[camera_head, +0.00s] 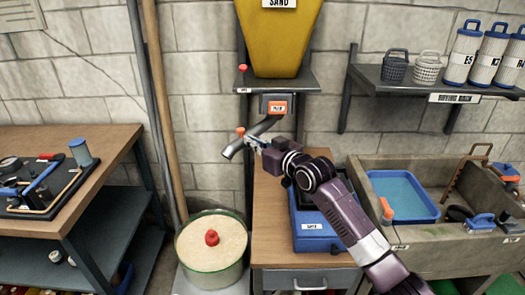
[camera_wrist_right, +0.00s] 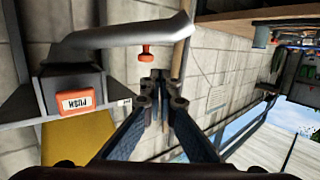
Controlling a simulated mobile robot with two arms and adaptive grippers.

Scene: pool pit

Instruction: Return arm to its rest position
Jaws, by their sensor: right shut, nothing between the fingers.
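My right arm (camera_head: 352,222) reaches up from the lower right in the head view. Its gripper (camera_head: 252,142) is shut and empty, just right of the end of the grey spout (camera_head: 232,150) under the yellow sand hopper (camera_head: 280,40). In the wrist view the closed fingertips (camera_wrist_right: 163,92) are below the spout (camera_wrist_right: 130,38) and its small orange knob (camera_wrist_right: 146,54). The knob also shows in the head view (camera_head: 240,132). Whether the fingers touch the spout or knob, I cannot tell. My left gripper is not in view.
The orange PUSH button (camera_head: 278,107) is close above the gripper. A sand-filled bucket (camera_head: 206,279) with a red knob (camera_head: 211,238) stands below. A blue device (camera_head: 318,238) sits under my arm. A stone sink (camera_head: 440,235) is right, a tool bench (camera_head: 100,140) left.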

